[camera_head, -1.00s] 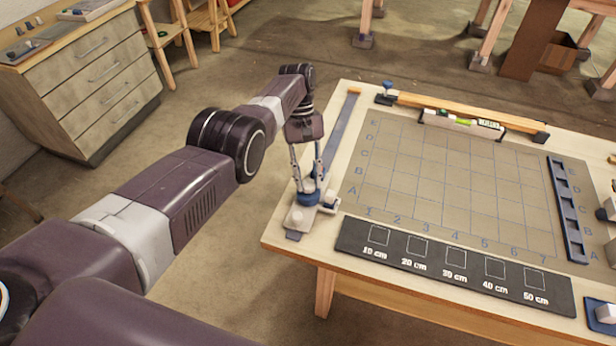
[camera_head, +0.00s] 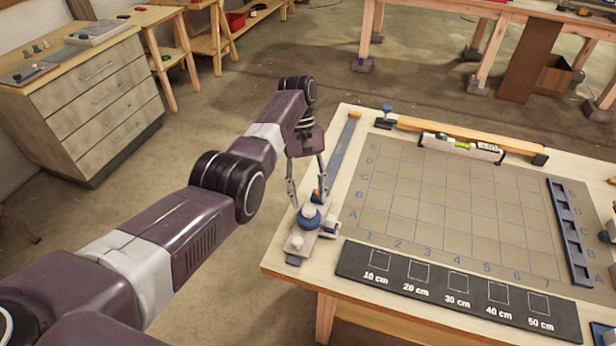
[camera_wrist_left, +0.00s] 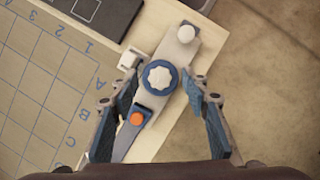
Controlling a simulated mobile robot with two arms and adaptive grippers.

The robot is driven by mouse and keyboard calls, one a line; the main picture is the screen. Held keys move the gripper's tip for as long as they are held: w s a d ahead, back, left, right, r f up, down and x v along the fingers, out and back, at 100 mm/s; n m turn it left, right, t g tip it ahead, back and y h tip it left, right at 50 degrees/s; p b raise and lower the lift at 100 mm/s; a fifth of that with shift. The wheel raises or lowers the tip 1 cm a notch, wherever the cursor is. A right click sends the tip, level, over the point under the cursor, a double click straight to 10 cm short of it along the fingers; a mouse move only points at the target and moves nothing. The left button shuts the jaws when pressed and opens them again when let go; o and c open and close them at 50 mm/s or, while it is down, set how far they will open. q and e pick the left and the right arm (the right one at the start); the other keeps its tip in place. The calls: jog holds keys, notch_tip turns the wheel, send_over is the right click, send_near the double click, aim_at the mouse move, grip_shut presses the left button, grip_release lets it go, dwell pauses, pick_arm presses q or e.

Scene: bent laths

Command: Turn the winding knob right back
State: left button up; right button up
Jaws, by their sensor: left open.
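The winding knob is a white fluted knob on a round blue base; it shows in the left wrist view (camera_wrist_left: 160,77) and as a blue disc in the head view (camera_head: 309,217). It sits on a pale mount (camera_head: 298,241) at the table's left front corner. An orange button (camera_wrist_left: 137,118) on a blue block is beside it, and a white round peg (camera_wrist_left: 186,33) stands at the mount's end. My left gripper (camera_head: 307,203) is open over the knob, its blue-padded fingers (camera_wrist_left: 165,110) apart on either side and not touching it. My right gripper is not in view.
A long blue-grey strip (camera_head: 343,150) runs back from the mount along the table's left edge. A gridded mat (camera_head: 440,195) lies to the right, with a black length board (camera_head: 455,290) in front. A wooden lath (camera_head: 465,138) and a spirit level (camera_head: 462,147) lie behind.

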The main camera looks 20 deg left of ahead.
aim_at(308, 206)
pick_arm(q)
notch_tip(308, 206, up, 4)
jog(key=shift+w+a+f, duration=0.1)
jog(key=shift+r, duration=1.35)
